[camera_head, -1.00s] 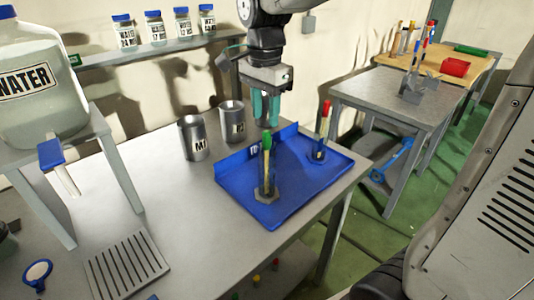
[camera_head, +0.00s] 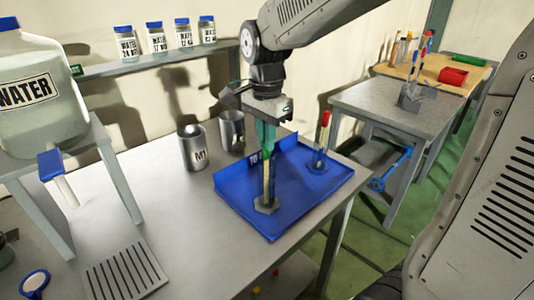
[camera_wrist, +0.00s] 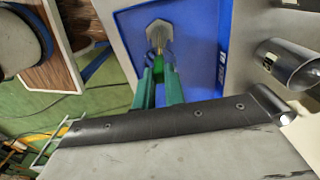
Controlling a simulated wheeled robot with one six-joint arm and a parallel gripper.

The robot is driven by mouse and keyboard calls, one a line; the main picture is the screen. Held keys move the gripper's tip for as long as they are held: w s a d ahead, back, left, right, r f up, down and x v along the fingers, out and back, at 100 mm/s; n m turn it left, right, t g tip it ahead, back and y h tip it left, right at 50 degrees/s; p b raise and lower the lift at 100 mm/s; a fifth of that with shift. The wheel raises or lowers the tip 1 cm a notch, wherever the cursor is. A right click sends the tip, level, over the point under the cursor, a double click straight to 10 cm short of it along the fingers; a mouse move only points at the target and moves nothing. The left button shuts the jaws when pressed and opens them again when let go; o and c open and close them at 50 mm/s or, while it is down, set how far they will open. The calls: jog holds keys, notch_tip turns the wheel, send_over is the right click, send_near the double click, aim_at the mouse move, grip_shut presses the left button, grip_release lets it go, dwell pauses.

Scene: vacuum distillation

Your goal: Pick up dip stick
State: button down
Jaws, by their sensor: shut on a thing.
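The dip stick (camera_head: 267,182) stands upright in a grey hexagonal stand (camera_head: 266,205) on the blue tray (camera_head: 232,205). Its green top, seen a second ago, is now hidden by the fingers in the head view. My gripper (camera_head: 267,150) points down over it, its teal fingers shut on the stick's upper part. In the wrist view my gripper (camera_wrist: 158,72) has the green top of the dip stick (camera_wrist: 158,64) between its fingers. The stick's lower end is still in the stand.
A second stick with a red top (camera_head: 322,135) stands on the tray's far right. Two metal cups, M1 (camera_head: 194,150) and another (camera_head: 231,132), stand left of the tray. A water jug (camera_head: 35,90) is at far left. The table front is mostly clear around a slotted plate (camera_head: 125,270).

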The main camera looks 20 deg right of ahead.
jog(key=shift+r, duration=0.1)
notch_tip(320, 180, up, 18)
dwell(0.5)
notch_tip(320, 180, up, 18)
dwell(1.5)
jog(key=shift+d, duration=0.1)
